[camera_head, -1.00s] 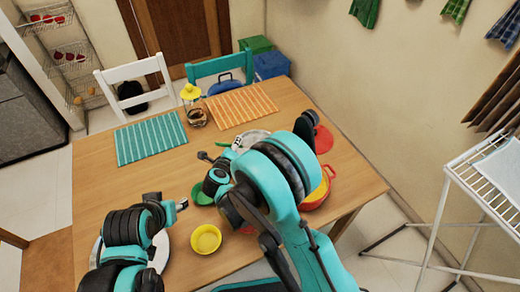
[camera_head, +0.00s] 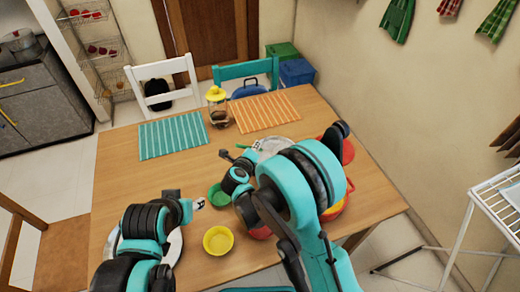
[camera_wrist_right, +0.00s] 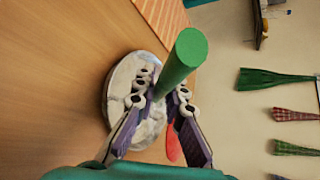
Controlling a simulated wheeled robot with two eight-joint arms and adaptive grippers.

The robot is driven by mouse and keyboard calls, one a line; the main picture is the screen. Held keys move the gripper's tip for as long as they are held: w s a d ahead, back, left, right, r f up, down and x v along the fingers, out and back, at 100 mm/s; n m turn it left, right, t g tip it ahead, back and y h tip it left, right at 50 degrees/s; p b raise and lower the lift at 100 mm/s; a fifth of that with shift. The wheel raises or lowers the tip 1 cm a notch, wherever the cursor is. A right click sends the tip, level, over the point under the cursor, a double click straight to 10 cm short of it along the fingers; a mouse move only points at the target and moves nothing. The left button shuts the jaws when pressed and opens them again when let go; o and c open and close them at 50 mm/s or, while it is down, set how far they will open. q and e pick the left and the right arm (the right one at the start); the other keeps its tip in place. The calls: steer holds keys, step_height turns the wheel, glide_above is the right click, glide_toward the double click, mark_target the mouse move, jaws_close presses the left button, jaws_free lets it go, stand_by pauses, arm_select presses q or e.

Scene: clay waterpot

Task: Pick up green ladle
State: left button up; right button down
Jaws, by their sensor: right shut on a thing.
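The green ladle shows as a thick green rod, its handle (camera_wrist_right: 184,55), between the fingers of my right gripper (camera_wrist_right: 160,100) in the right wrist view. The right gripper is shut on it, and the rod points up and right there. In the head view a small bit of green handle (camera_head: 243,147) shows beside the right gripper (camera_head: 232,155), above the table. The ladle's bowl end cannot be made out. My left gripper (camera_head: 196,204) is over the table's front left, left of a green bowl (camera_head: 217,194); its jaw opening is too small to tell.
A pale plate (camera_head: 282,143) lies near the right gripper, with red pots (camera_head: 334,212) to the right, partly hidden by my arm. A yellow bowl (camera_head: 218,241) stands in front. A yellow-lidded jar (camera_head: 217,112) stands between a teal mat (camera_head: 172,138) and an orange mat (camera_head: 262,111).

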step_height(320, 180, up, 3)
steer(key=shift+r+p, duration=0.1)
steer(key=shift+p, duration=0.6)
steer(key=d+r+p, duration=0.3)
steer(key=d+r, duration=0.4)
steer(key=d, duration=0.4)
steer(key=shift+d+p, duration=0.35)
